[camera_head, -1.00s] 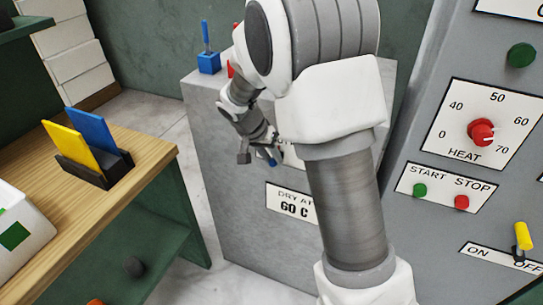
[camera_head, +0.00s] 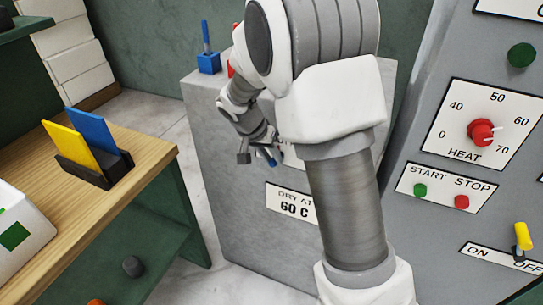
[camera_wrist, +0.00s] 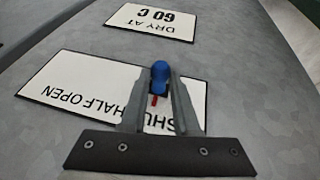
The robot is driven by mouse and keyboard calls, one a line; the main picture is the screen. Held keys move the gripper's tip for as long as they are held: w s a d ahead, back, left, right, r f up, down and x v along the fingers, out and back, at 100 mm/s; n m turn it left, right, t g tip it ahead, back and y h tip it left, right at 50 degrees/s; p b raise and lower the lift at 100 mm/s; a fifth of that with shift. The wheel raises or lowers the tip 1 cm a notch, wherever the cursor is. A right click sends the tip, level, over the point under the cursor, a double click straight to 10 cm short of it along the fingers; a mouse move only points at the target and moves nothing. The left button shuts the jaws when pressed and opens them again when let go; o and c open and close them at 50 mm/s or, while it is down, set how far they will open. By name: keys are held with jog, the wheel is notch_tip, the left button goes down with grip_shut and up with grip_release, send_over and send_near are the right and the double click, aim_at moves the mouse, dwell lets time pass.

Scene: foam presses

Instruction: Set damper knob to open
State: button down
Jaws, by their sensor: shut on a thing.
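The damper knob (camera_wrist: 160,74) is blue and stands out from the grey cabinet at the SHUT / HALF / OPEN label (camera_wrist: 85,85), which reads upside down in the wrist view. My gripper (camera_wrist: 159,85) is shut on the knob, one finger on each side. A small red mark (camera_wrist: 154,101) shows between the fingers, below the knob in the wrist view. Part of the SHUT word is hidden by the fingers; the exact setting is hard to tell. In the head view my gripper (camera_head: 259,156) is at the cabinet front, with my arm covering much of the label.
A DRY AT 60 C plate (camera_head: 290,204) is on the same cabinet (camera_head: 235,215). A control panel (camera_head: 415,155) with a red heat knob (camera_head: 481,132) stands at right. A wooden bench (camera_head: 150,155) with a card holder (camera_head: 95,172) is at left. Floor shows between.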

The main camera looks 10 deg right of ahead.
dwell(0.3)
jog(key=s+d+b, duration=0.4)
jog(key=s+d, duration=0.3)
jog(key=d, duration=0.3)
jog(key=shift+s, duration=0.15)
jog(key=c, duration=0.7)
grip_release()
jog(key=shift+d, duration=0.1)
jog(key=shift+o, duration=0.2)
jog(key=p+v, duration=0.3)
jog(key=v, duration=1.4)
jog(key=shift+r, duration=0.2)
